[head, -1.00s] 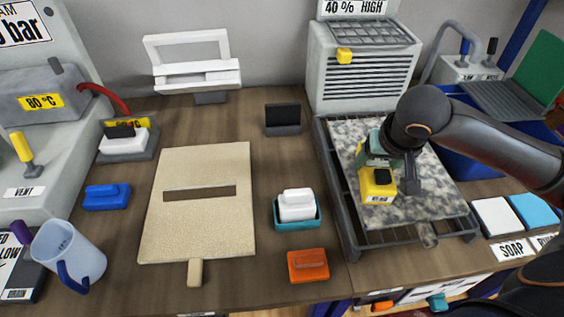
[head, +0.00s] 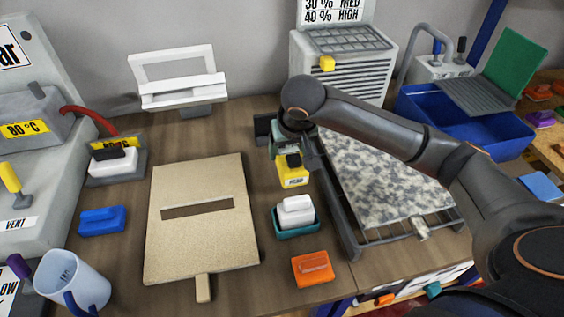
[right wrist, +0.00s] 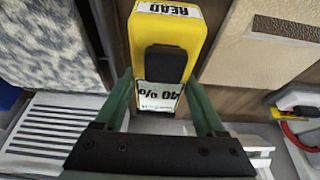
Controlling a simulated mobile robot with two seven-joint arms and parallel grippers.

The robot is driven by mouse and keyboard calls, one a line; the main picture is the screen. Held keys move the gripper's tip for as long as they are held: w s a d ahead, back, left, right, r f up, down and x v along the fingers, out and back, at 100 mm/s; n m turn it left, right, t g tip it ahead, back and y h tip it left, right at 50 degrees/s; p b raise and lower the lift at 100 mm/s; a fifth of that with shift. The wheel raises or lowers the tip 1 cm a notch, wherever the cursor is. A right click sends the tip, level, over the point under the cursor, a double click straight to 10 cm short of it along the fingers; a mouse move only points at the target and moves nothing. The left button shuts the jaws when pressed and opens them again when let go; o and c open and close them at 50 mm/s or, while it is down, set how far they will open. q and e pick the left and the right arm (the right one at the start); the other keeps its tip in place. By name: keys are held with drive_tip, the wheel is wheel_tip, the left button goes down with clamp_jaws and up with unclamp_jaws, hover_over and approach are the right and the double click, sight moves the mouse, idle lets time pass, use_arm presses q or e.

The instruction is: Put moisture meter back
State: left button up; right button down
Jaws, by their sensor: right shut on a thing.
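The yellow moisture meter (head: 292,176) hangs in my right gripper (head: 290,152), above the wood bench and left of the rug rack. A small dark stand (head: 263,127) is on the bench just behind the gripper, and is partly hidden by my arm. My left gripper is not in view.
A speckled rug (head: 375,180) lies on a grey rack (head: 350,235) to the right. A white block in a teal tray (head: 297,216) and an orange block (head: 312,268) are in front. A beige board (head: 200,235) lies left.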

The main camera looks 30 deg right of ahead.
sight(282, 153)
drive_tip(key=w+f, duration=0.3)
drive_tip(key=w+d+f, duration=0.1)
drive_tip(key=f, duration=0.1)
drive_tip(key=shift+w+f, duration=0.2)
drive_tip(key=shift+w, duration=0.05)
drive_tip(key=shift+w+f, duration=0.2)
drive_tip(key=shift+f, duration=1.55)
drive_tip(key=shift+f, duration=0.15)
unclamp_jaws()
drive_tip(key=v, duration=1.2)
drive_tip(key=shift+p, duration=0.3)
